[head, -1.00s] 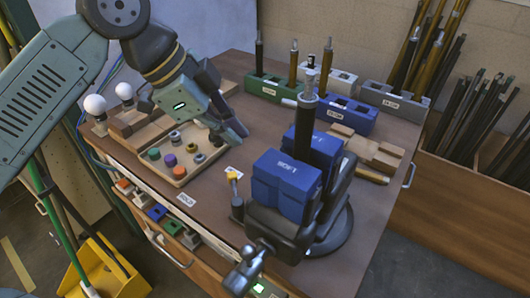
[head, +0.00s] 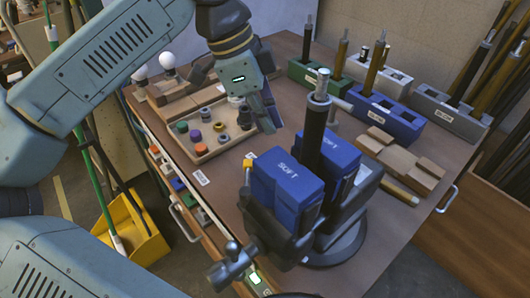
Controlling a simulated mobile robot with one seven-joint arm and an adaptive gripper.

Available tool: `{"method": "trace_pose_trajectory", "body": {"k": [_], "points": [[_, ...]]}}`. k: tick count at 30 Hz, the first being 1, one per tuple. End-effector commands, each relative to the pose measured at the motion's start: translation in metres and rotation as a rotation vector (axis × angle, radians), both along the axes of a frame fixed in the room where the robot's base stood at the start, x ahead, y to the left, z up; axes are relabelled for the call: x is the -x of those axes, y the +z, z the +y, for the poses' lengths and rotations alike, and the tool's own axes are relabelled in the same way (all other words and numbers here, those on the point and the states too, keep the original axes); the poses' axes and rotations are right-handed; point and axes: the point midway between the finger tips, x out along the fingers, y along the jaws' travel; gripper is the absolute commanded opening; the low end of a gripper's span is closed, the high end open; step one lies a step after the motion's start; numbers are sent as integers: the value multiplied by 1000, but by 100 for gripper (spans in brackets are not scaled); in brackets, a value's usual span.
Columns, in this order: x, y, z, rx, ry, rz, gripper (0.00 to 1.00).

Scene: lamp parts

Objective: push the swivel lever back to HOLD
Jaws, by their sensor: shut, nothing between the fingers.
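The vise has blue soft jaws (head: 284,180) marked SOFT, shut around an upright dark rod (head: 312,130) with a silver tip. A short lever with a yellow tip (head: 248,164) stands at the vise's left side; it looks like the swivel lever. White labels lie on the table, one left of the lever (head: 200,177) and one just behind it; their print is too small to read surely. My gripper (head: 268,127) is shut and empty, pointing down behind the vise and above the lever in the picture, apart from both.
A wooden tray (head: 190,158) of coloured knobs lies left of my gripper. Green, white, blue (head: 385,118) and grey holders with rods stand at the back. Wooden blocks (head: 400,165) lie right of the vise. Bare tabletop shows between tray and vise.

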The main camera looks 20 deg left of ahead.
Motion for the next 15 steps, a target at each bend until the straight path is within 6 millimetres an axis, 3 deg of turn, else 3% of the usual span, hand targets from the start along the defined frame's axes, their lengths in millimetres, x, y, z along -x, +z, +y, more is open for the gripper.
{"method": "trace_pose_trajectory", "body": {"k": [5,15], "points": [[-1,-10,-4,2,-2,1,0],[-6,-73,-27,5,-5,2,0]]}}
